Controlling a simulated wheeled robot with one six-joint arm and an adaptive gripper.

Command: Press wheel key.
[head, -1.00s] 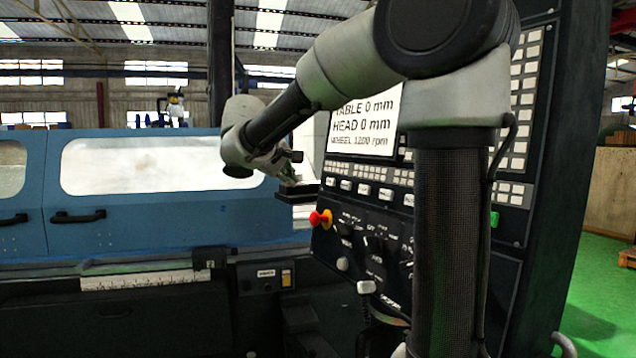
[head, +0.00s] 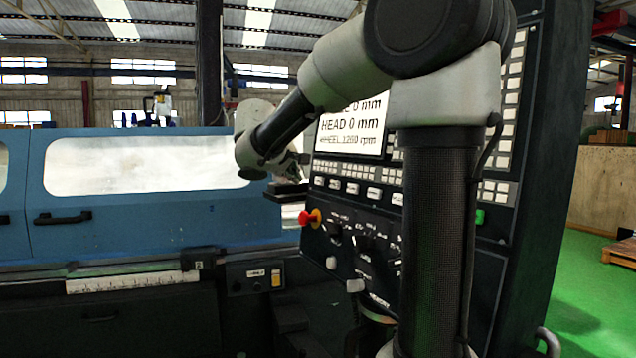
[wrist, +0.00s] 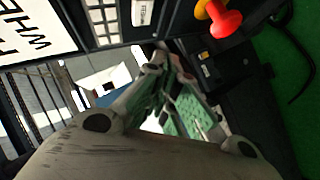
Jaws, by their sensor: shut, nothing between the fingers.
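The control panel (head: 345,230) stands on the right in the head view. Below its screen (head: 352,128) runs a row of white keys (head: 352,188). Their labels are too small to read in the head view, so I cannot tell which is the wheel key. My gripper (head: 290,186) is at the panel's left edge, mostly hidden behind my own arm. In the wrist view my gripper (wrist: 160,62) is shut and empty, its green-padded fingers apart from the keys. One white labelled key (wrist: 142,12) shows at the top, above the fingertips.
A red knob (head: 306,217) on a yellow ring sticks out low on the panel's left side; it also shows in the wrist view (wrist: 226,23). The blue machine door (head: 140,200) spans the left. Green floor (head: 575,290) is open at the right.

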